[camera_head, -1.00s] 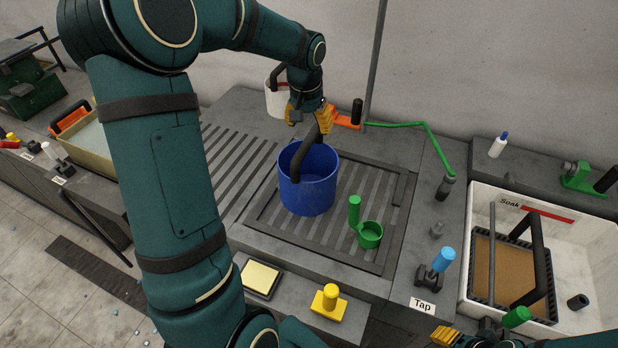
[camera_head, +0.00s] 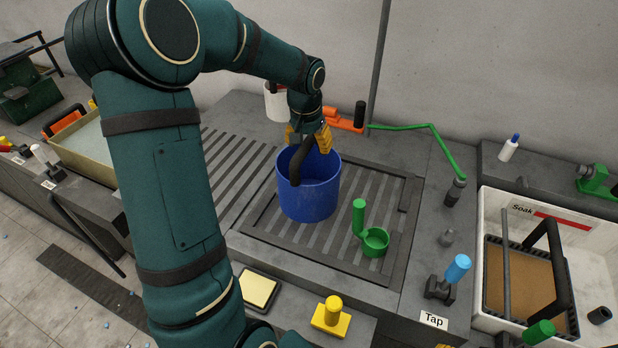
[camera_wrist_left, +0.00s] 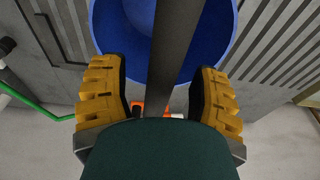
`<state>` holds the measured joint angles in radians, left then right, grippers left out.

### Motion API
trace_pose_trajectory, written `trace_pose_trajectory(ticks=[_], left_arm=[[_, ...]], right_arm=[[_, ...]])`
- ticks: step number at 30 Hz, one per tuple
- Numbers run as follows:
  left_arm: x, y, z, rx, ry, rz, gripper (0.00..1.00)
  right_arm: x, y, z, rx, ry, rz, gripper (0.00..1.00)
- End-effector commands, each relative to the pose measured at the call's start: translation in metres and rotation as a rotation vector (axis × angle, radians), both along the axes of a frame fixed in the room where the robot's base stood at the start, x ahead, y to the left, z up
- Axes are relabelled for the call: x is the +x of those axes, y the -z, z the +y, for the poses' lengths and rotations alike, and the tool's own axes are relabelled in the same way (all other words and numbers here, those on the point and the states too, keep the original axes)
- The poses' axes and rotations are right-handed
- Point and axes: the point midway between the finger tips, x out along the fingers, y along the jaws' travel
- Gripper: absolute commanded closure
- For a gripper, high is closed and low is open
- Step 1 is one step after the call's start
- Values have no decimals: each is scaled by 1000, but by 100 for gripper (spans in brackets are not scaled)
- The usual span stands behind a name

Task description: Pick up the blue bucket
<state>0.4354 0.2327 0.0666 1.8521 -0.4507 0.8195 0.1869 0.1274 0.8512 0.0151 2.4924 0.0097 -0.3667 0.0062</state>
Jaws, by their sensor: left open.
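The blue bucket (camera_head: 310,193) stands upright on the slatted drain area of the grey counter, and its dark handle (camera_head: 302,160) arches up over its rim. My left gripper (camera_head: 309,139) points down at the bucket's far rim, with its yellow fingers at the handle's top. In the left wrist view the gripper (camera_wrist_left: 158,95) is open, its two fingers on either side of the dark handle (camera_wrist_left: 176,40) with gaps between. The blue bucket (camera_wrist_left: 217,40) lies beyond the handle there.
A green ladle-like cup (camera_head: 374,240) stands right of the bucket. A white bucket (camera_head: 276,102) and an orange tool (camera_head: 345,121) sit behind my left gripper. A blue-topped tap lever (camera_head: 456,270) and a white soak basin (camera_head: 495,215) are at the right.

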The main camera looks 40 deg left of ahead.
Motion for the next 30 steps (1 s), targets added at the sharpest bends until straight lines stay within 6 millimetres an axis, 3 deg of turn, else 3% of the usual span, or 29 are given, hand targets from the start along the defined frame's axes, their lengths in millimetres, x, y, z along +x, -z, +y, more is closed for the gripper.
trace_pose_trajectory(ticks=[26, 30], left_arm=[[0, 5, 0, 0, 0, 0, 36], [0, 5, 0, 0, 0, 1, 86]], right_arm=[[0, 3, 0, 0, 0, -1, 53], [0, 3, 0, 0, 0, -1, 53]])
